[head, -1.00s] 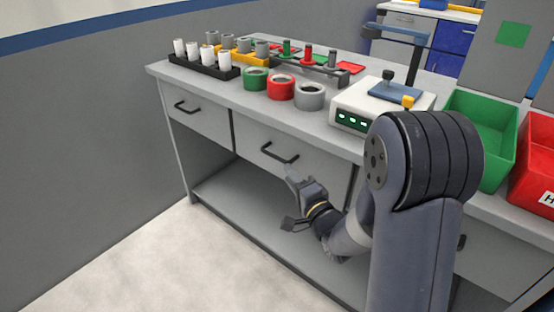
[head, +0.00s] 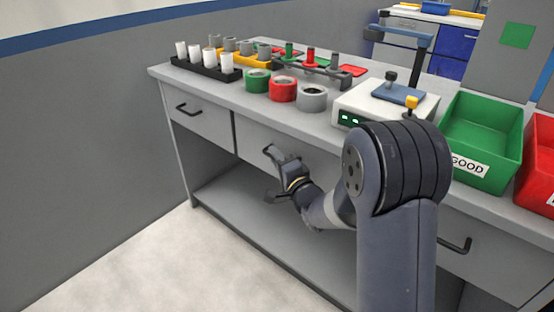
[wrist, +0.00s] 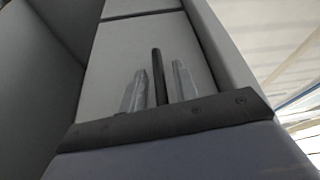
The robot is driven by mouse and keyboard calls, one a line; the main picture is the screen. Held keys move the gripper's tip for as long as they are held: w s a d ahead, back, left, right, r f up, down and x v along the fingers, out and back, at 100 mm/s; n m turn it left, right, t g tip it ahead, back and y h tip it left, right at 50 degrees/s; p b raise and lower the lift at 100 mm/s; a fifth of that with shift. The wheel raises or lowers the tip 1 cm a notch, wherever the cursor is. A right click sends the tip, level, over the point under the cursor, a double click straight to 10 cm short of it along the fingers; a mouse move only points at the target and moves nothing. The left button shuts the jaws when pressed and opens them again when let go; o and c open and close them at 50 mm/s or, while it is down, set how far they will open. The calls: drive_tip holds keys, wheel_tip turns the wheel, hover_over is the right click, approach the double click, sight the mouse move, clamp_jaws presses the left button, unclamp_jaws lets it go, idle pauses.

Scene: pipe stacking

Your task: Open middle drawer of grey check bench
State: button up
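The grey check bench (head: 265,112) runs along the wall with a row of drawers under its top. The middle drawer (head: 247,136) appears shut, its front in line with the left drawer. My gripper (head: 272,155) is at the middle drawer's front and hides most of its handle in the head view. In the wrist view, the dark bar handle (wrist: 158,60) stands between the two grey fingers of my gripper (wrist: 160,72). The fingers are open, with a gap on each side of the bar. Contact with the handle cannot be made out.
The left drawer has its own handle (head: 188,109), and a right handle (head: 456,245) shows beyond my arm. Pipe rings, racks, a white device (head: 372,102) and a green bin (head: 482,130) stand on the bench top. Below is an open shelf (head: 230,205); the floor before it is clear.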

clamp_jaws()
idle(0.4)
